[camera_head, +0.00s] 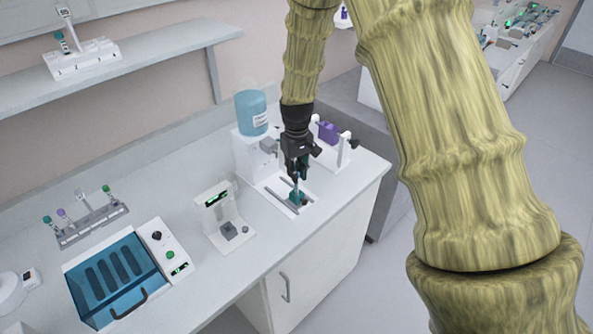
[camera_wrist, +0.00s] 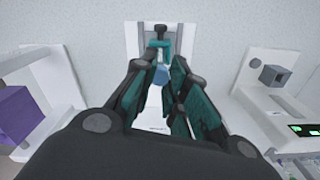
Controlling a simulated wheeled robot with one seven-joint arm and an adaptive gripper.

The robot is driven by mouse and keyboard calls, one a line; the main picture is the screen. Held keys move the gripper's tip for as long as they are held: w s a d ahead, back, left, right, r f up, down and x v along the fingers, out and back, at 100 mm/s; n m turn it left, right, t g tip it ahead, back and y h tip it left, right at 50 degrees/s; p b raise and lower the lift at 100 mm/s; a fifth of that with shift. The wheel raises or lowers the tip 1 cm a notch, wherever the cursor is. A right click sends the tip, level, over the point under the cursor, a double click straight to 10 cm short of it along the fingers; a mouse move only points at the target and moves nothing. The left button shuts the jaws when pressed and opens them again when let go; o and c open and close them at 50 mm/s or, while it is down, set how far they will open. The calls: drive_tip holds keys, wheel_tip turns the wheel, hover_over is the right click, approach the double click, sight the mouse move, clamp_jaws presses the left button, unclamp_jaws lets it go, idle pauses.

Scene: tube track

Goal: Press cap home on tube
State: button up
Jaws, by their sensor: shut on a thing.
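My gripper (camera_head: 298,182) points down over the white fixture on the bench, in the head view. In the wrist view my gripper (camera_wrist: 160,82) has its two dark fingers with teal pads closed in on a small blue piece (camera_wrist: 161,75), which looks like the cap. The tube below it is hidden by the fingers and cannot be made out. A teal block with dark parts (camera_wrist: 159,47) sits just beyond the fingertips; a teal part also shows at the fixture (camera_head: 298,198) in the head view. Whether the cap is fully seated cannot be told.
A blue bottle on a white dispenser (camera_head: 251,112) stands behind left of my gripper, a purple block in a white stand (camera_head: 328,132) behind right. A white device with a green display (camera_head: 222,215), a blue-lidded box (camera_head: 112,280) and a tube rack (camera_head: 92,225) stand left.

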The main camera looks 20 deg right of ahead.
drive_tip(key=shift+f, duration=0.3)
idle(0.5)
drive_tip(key=o, duration=0.7)
drive_tip(key=shift+r, duration=0.15)
wheel_tip(320, 180, up, 12)
drive_tip(key=shift+f, duration=0.1)
idle(0.7)
idle(0.6)
